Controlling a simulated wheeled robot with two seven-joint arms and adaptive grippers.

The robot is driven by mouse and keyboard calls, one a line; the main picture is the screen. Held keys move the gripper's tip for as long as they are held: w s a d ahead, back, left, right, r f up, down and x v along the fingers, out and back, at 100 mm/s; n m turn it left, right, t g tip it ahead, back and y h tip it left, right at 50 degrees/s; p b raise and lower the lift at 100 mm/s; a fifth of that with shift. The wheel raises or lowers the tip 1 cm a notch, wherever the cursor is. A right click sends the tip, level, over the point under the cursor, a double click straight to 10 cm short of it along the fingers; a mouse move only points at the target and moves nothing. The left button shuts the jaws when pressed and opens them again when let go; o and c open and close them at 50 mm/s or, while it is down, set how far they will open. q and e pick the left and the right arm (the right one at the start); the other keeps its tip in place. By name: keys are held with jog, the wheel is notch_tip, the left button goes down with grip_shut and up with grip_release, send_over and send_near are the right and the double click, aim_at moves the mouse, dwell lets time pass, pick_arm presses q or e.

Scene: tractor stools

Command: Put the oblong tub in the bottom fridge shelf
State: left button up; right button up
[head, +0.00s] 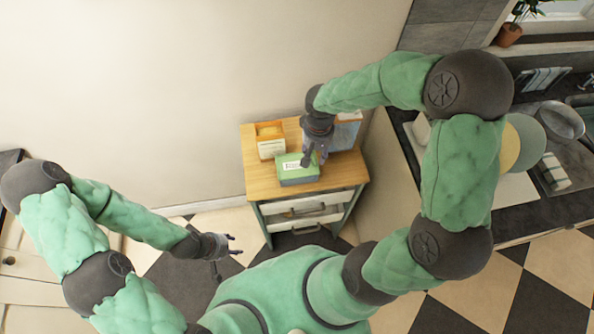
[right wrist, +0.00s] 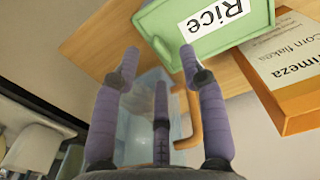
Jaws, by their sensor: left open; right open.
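A green oblong box labelled "Rice" (head: 297,172), the likeliest tub, sits near the middle of the wooden cabinet top. In the right wrist view the green box (right wrist: 215,25) is beyond the fingertips. My right gripper (head: 314,157) is open and empty at the right rear edge of the green box; contact cannot be told. It covers part of that box. A translucent bluish container (head: 346,136) stands behind on the right, partly hidden by my right arm. My left gripper (head: 228,244) is open and empty, low to the left of the cabinet. No fridge shelf shows.
A corn flakes box (head: 270,142) stands at the cabinet's back left, close to the green box. The wooden cabinet top (head: 262,181) is bare at its front left. A wall rises behind. A kitchen counter (head: 520,215) with dishes lies to the right.

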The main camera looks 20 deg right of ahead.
notch_tip(320, 180, down, 2)
jog(key=shift+f, duration=0.25)
grip_shut()
jog(key=shift+r, duration=0.1)
jog(key=shift+r, duration=0.6)
notch_tip(320, 180, up, 2)
jog(key=shift+r+p, duration=0.2)
jog(key=shift+p, duration=0.1)
jog(key=s+a+r+p, duration=0.2)
jog(key=s+a+r, duration=0.4)
jog(key=s+r, duration=0.3)
jog(key=s, duration=0.3)
jog(key=shift+s+r, duration=0.2)
jog(key=shift+s, duration=0.15)
